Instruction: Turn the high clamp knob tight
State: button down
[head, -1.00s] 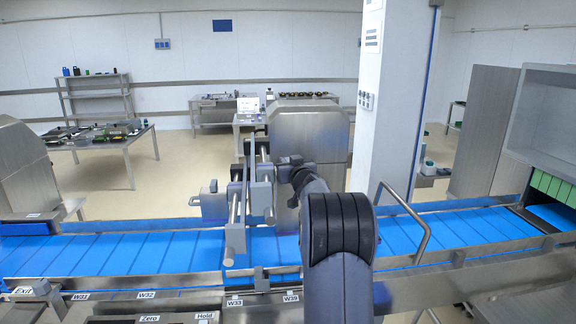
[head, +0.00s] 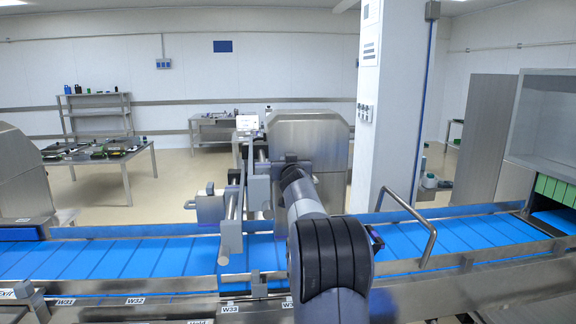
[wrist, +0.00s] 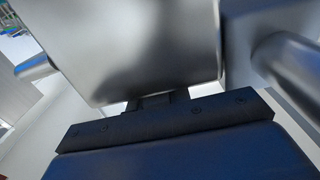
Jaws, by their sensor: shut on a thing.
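The clamp assembly stands over the blue conveyor, with grey blocks (head: 259,192) on metal rods (head: 236,205). My gripper is at its right side, at the end of my arm; its jaws are hidden in the head view behind my own dark wrist (head: 291,166). In the wrist view, a smooth grey metal block (wrist: 140,45) fills the top, close in front of my gripper (wrist: 160,102). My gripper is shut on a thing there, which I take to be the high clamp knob. The knob's shape and its turn angle are hidden.
The blue belt (head: 130,254) runs across below the clamp. A rounded steel housing (head: 318,130) stands right behind it. A bent metal handle rail (head: 423,238) rises to the right of my arm. A white pillar (head: 392,110) stands behind the belt.

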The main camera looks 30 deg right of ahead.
jog(key=c, duration=1.3)
grip_release()
jog(key=shift+s+a, duration=0.1)
jog(key=shift+s, duration=0.05)
jog(key=shift+s+a+b, duration=0.15)
jog(key=shift+s+b, duration=0.15)
jog(key=shift+b, duration=0.1)
jog(key=b+v, duration=0.3)
jog(key=v, duration=0.7)
jog(key=p+x, duration=0.4)
jog(key=x, duration=0.7)
